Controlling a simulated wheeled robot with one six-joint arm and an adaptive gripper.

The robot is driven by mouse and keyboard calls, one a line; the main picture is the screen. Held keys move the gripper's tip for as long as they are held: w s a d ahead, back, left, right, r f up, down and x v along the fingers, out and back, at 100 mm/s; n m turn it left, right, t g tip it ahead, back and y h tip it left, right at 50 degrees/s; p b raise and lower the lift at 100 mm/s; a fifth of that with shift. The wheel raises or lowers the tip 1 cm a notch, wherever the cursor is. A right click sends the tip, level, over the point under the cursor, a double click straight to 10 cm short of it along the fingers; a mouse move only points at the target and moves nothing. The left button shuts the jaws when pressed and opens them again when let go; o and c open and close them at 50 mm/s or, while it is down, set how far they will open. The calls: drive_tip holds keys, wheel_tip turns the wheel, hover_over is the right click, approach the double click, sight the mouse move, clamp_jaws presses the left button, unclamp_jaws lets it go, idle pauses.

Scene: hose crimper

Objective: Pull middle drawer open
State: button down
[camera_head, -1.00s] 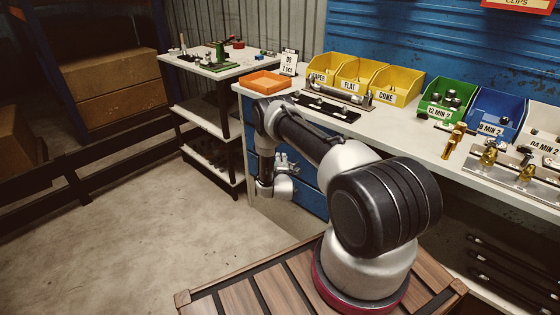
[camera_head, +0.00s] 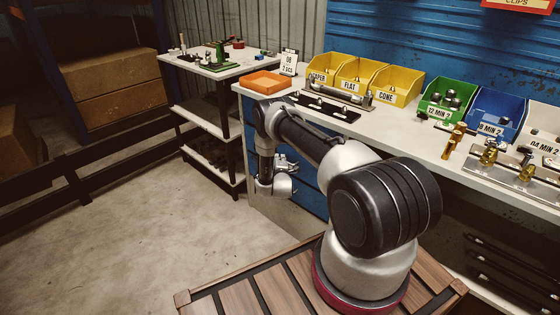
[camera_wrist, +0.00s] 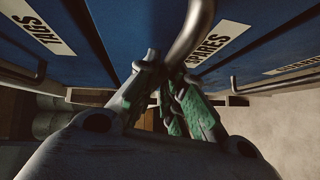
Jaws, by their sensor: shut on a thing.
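The blue drawers (camera_head: 312,199) sit under the left end of the workbench, partly hidden behind my arm in the head view. In the wrist view, the middle drawer (camera_wrist: 228,15) carries a SPARES label, partly covered by its curved metal handle (camera_wrist: 196,28). My gripper (camera_wrist: 165,72) is shut on this handle, its greenish fingers pointing to it. The gripper also shows in the head view (camera_head: 288,163), in front of the drawers. How far the middle drawer stands out is hard to tell.
The workbench (camera_head: 400,130) holds bins and fittings. A white side table (camera_head: 215,68) stands at the left. The floor (camera_head: 130,220) is clear there.

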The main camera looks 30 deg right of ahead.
drive_tip(key=s+a, duration=0.4)
drive_tip(key=a, duration=0.8)
drive_tip(key=s+a, duration=0.4)
drive_tip(key=a, duration=0.8)
drive_tip(key=shift+s, duration=0.35)
drive_tip(key=c, duration=1.5)
unclamp_jaws()
drive_tip(key=v, duration=1.2)
drive_tip(key=shift+d, duration=0.1)
